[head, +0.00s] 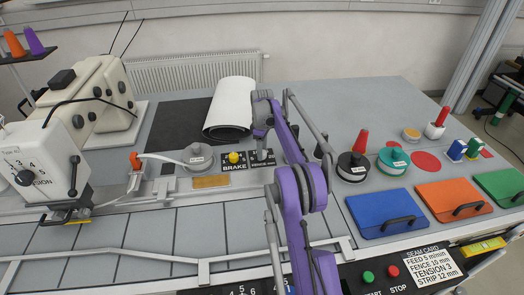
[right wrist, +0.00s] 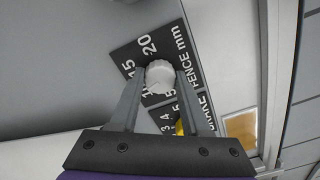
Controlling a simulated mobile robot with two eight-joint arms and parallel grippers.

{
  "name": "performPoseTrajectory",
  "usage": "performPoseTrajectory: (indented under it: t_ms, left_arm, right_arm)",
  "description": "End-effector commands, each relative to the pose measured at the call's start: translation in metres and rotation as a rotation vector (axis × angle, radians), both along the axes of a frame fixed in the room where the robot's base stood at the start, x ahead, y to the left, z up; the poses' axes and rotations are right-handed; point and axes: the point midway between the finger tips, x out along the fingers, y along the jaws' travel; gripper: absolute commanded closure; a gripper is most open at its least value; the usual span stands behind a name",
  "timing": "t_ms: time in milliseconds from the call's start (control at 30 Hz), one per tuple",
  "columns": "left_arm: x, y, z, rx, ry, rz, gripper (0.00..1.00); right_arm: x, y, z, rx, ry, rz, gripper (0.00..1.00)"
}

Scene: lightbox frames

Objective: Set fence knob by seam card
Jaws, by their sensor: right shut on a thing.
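The fence knob (right wrist: 160,77) is a light grey round knob on a black plate (right wrist: 124,55) marked "FENCE mm", with 15 and 20 readable beside it. My right gripper (right wrist: 160,82) is shut on the knob, one finger on each side. I cannot tell where its pointer stands. In the head view my right gripper (head: 262,156) reaches down at the fence panel, and the arm hides part of it. The seam card (head: 430,266) is at the front right and reads FEED 5 m/min, FENCE 10 mm, TENSION 3, STRIP 12 mm. My left gripper does not show.
A yellow brake knob (head: 236,157) is just left of the fence knob. A white roll (head: 230,105) lies behind. A sewing machine (head: 45,160) with a tension dial stands at left. Blue (head: 385,213), orange (head: 453,198) and green (head: 503,185) lidded bins line the right front.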

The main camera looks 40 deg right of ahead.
Motion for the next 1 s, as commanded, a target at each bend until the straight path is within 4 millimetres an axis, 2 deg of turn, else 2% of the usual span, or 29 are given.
performPoseTrajectory:
  t_ms: [200,433,1000]
  left_arm:
    - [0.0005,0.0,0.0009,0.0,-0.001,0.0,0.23]
    - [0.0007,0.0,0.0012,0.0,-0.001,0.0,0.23]
    - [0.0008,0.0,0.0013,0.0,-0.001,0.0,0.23]
  right_arm:
    - [0.0007,0.0002,0.0005,0.0,-0.002,0.14,1.0]
    - [0.0006,0.0003,0.0005,0.0,-0.002,0.227,1.0]
    - [0.0007,0.0004,0.0004,0.0,-0.002,0.259,1.0]
